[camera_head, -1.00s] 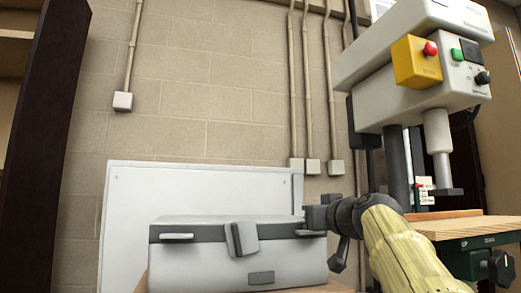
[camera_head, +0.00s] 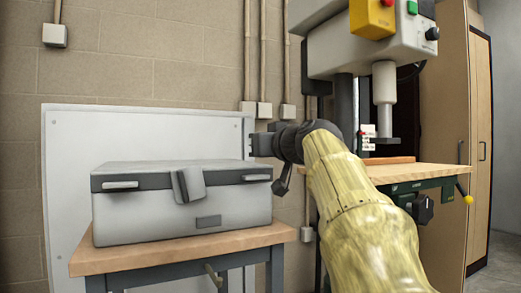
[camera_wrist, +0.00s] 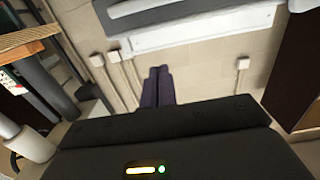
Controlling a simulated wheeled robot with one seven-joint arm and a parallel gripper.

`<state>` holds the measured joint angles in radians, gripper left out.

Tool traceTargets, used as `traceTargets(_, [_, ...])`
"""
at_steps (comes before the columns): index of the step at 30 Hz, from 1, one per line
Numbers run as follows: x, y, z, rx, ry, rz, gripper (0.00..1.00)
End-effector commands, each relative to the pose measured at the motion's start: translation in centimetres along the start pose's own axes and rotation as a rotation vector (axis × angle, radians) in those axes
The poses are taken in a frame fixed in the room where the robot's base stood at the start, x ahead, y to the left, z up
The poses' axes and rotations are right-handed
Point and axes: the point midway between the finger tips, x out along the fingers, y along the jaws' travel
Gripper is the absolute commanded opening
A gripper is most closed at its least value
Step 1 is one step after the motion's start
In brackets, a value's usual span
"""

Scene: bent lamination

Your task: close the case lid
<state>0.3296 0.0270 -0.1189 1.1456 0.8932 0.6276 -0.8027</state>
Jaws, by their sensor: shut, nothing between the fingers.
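The grey case (camera_head: 180,203) sits on a small wooden-topped table in the head view. Its lid (camera_head: 180,167) lies down flat on the body, with a dark band along the front and a latch (camera_head: 188,185) at the middle. My gripper (camera_head: 256,145) is beside the case's right end, at about lid height or slightly above. Whether it touches the case cannot be told. In the wrist view the two dark fingers (camera_wrist: 158,86) are together with nothing between them, pointing towards the wall.
The table (camera_head: 180,246) has little free top around the case. A white panel (camera_head: 75,130) stands behind it. A drill press (camera_head: 365,60) on a wooden-topped bench (camera_head: 425,175) stands to the right, close to my arm. Conduits run up the block wall.

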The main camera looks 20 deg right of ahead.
Motion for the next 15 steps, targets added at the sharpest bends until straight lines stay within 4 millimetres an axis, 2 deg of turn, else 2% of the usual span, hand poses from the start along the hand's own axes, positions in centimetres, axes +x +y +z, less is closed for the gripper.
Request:
traceTargets(1, [-0.6, 0.0, 0.7, -0.001, 0.002, 0.001, 0.0])
traceTargets(7, [-2.4, 0.0, 1.4, -0.001, 0.004, 0.002, 0.0])
traceTargets(15, [-6.1, 0.1, 2.8, -0.001, 0.006, 0.004, 0.0])
